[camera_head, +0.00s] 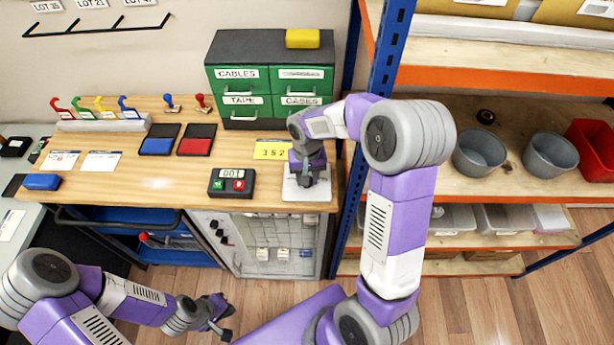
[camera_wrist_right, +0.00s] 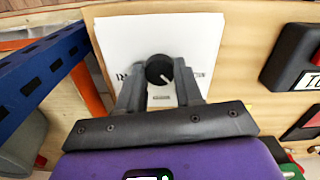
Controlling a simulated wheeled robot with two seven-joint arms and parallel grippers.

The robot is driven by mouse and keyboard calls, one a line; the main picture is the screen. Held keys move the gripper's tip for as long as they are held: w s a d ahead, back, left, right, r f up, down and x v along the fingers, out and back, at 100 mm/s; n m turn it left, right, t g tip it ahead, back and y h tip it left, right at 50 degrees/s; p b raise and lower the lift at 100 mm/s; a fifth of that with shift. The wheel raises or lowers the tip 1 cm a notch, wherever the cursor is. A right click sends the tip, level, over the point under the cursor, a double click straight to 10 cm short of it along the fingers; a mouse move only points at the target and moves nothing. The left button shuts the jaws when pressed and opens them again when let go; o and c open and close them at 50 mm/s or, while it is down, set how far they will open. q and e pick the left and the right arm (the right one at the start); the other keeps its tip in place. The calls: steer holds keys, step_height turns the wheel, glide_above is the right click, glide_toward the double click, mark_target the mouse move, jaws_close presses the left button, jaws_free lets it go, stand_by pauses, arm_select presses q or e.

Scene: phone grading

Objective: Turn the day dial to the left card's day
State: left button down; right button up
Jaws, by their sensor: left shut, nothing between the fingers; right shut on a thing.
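The day dial is a black round knob (camera_wrist_right: 158,70) with a white pointer line on a white plate (camera_wrist_right: 195,35); the plate also shows at the right end of the bench in the head view (camera_head: 314,193). My right gripper (camera_wrist_right: 158,84) is shut on the knob, one finger on each side. The plate's lettering is partly hidden by the fingers and cannot be read. The left card (camera_head: 62,160) and another white card (camera_head: 100,161) lie on the bench's left; their print is too small to read. My left gripper (camera_head: 222,322) is shut and empty, low in front of the bench.
A counter box (camera_head: 232,183) reading 001 and a yellow card (camera_head: 272,149) reading 352 are left of the plate. Blue and red pads (camera_head: 197,140), stamps and a green drawer cabinet (camera_head: 268,95) stand behind. A blue shelf post (camera_head: 386,50) rises close right.

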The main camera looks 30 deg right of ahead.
steer(key=shift+m, duration=0.4)
steer(key=o, duration=1)
steer(key=shift+o, duration=0.2)
step_height(320, 180, up, 8)
steer(key=shift+f+p, duration=0.15)
steer(key=shift+p, duration=0.35)
